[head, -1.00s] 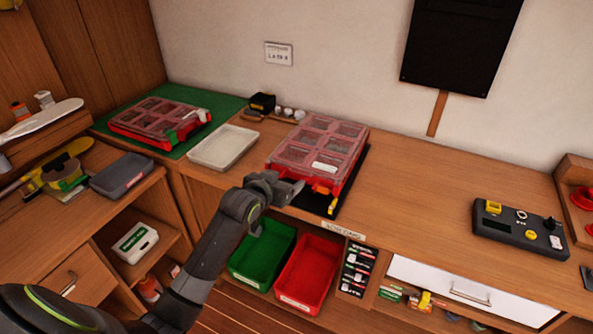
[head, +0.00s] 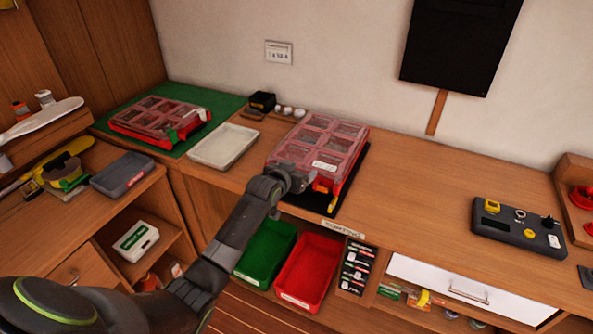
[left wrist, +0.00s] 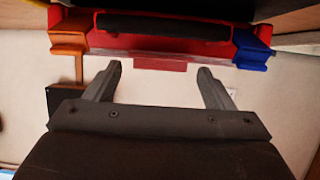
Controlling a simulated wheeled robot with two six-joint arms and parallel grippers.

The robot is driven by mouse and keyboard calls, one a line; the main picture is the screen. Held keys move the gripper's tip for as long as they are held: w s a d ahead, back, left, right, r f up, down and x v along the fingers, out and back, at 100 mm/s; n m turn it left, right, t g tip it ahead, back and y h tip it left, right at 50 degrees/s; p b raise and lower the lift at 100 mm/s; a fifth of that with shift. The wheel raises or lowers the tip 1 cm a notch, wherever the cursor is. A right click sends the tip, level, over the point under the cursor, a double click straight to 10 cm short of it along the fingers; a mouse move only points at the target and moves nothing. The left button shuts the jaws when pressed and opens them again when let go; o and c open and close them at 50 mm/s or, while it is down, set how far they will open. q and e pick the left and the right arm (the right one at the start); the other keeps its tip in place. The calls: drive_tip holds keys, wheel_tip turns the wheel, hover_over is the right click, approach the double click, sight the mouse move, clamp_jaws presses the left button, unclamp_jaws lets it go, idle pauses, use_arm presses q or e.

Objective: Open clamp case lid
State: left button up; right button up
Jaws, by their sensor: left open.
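A red organiser case with a clear, compartmented lid (head: 318,150) lies on a black mat on the bench; its lid looks closed. I cannot read its white label. A second red case (head: 158,118) lies on a green mat at the left. An orange latch (left wrist: 70,30) and a blue latch (left wrist: 253,48) flank the handle.
A white tray (head: 223,146) lies between the cases. A green bin (head: 266,252) and a red bin (head: 308,270) sit below the bench edge.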

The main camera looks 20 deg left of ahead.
use_arm(q)
drive_tip(key=c, duration=1.4)
drive_tip(key=shift+r, duration=0.15)
